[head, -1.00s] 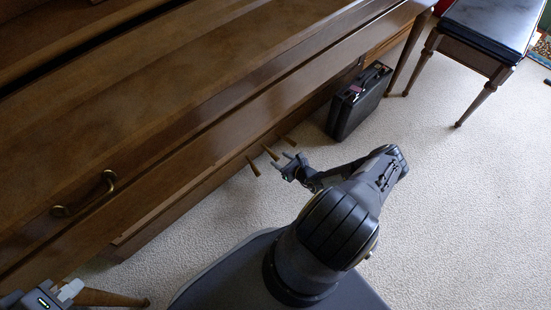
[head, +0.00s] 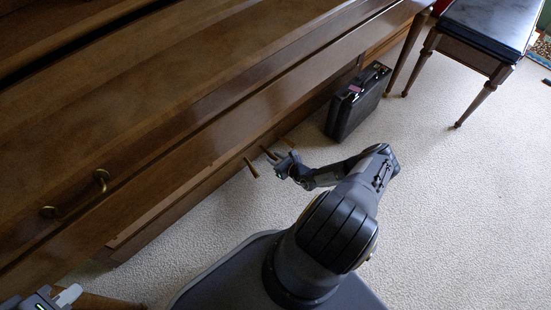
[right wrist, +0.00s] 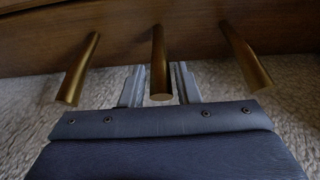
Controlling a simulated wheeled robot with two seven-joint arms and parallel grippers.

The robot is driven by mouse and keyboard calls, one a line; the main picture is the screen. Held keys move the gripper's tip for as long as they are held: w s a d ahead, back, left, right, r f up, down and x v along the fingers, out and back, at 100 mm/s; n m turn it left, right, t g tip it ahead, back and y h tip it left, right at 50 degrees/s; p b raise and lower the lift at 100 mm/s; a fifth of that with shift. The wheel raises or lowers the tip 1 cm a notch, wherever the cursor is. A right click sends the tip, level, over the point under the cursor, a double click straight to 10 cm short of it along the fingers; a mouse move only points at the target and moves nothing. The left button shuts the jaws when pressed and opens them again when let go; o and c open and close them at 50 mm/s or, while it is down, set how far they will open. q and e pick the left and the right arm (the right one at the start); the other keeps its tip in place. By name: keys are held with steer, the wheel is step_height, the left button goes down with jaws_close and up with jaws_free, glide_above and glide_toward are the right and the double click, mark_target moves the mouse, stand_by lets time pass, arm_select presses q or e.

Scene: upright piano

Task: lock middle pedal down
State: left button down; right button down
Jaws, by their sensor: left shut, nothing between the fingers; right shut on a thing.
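Three brass pedals stick out from the base of the piano. The middle pedal (right wrist: 158,60) stands between the two grey fingers of my right gripper (right wrist: 159,87), which is shut on it. The other two pedals (right wrist: 78,68) (right wrist: 246,57) are outside the fingers, one on each side. In the head view, my right gripper (head: 276,160) is at the middle pedal (head: 267,152) and partly hides it. I cannot tell how far the pedal is pressed. My left gripper (head: 67,297) is shut and empty at the bottom left, partly cut off by the frame.
The brown piano (head: 150,130) fills the upper left, with a brass handle (head: 75,203) on it. A black briefcase (head: 357,103) stands on the carpet beyond the pedals. A dark-topped bench (head: 485,30) is at the upper right. The carpet (head: 450,210) at right is clear.

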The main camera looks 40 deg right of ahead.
steer(key=shift+f+b, duration=1)
steer(key=shift+f, duration=0.5)
steer(key=c, duration=1.1)
jaws_free()
steer(key=shift+r, duration=0.1)
steer(key=shift+r, duration=0.1)
steer(key=p+v, duration=0.3)
steer(key=v, duration=0.3)
steer(key=shift+s+r+p, duration=0.1)
steer(key=shift+s+p, duration=0.1)
steer(key=shift+p, duration=0.1)
steer(key=shift+s+r, duration=0.1)
steer(key=shift+s, duration=0.5)
